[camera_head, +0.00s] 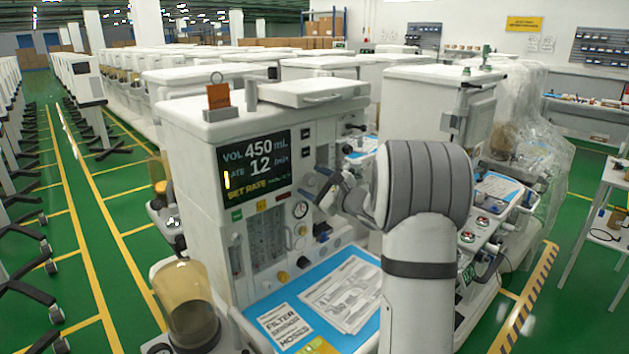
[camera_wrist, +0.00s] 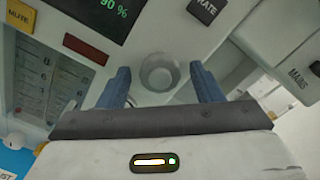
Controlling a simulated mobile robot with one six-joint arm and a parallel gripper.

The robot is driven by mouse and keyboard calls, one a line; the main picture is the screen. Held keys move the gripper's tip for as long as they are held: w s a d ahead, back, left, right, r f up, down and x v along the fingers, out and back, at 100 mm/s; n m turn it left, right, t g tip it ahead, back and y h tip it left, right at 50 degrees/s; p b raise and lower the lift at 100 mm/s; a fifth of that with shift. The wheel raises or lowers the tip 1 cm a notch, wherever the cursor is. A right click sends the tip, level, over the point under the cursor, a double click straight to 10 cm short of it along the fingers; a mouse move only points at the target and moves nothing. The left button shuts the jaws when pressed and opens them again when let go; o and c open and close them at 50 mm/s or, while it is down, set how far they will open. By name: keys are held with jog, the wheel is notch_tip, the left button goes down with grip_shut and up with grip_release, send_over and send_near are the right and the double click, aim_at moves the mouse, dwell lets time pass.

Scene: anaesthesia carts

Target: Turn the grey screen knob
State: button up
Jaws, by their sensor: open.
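The grey screen knob (camera_wrist: 158,73) is a round knob on the pale cart panel, below and right of the dark screen. In the wrist view it lies between the two blue fingers of my gripper (camera_wrist: 160,68). The fingers are apart, one on each side, with a visible gap to the knob; how far they reach along it I cannot tell. In the head view my gripper (camera_head: 334,188) is at the cart front right of the screen (camera_head: 255,167), and I cannot make out the knob there. The screen reads VOL 450 mL, a rate of 12, and SET RATE.
A yellow MUTE button (camera_wrist: 20,15) and a dark RATE button (camera_wrist: 207,10) flank the screen. Flow tubes (camera_wrist: 45,85) are at left. Below the panel, a blue work surface (camera_head: 262,312) holds printed sheets. A second cart (camera_head: 420,100) stands close at right.

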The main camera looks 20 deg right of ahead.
jog(key=shift+c, duration=0.5)
jog(key=c, duration=0.9)
jog(key=shift+m, duration=0.3)
jog(key=m+b, duration=0.1)
jog(key=m, duration=0.2)
jog(key=shift+m, duration=0.3)
jog(key=m, duration=0.4)
jog(key=shift+m, duration=0.3)
jog(key=m+p, duration=0.2)
jog(key=m, duration=0.3)
jog(key=shift+a+r, duration=0.1)
jog(key=shift+r, duration=0.05)
jog(key=shift+m+p, duration=1.05)
jog(key=shift+m, duration=0.75)
jog(key=shift+m, duration=0.3)
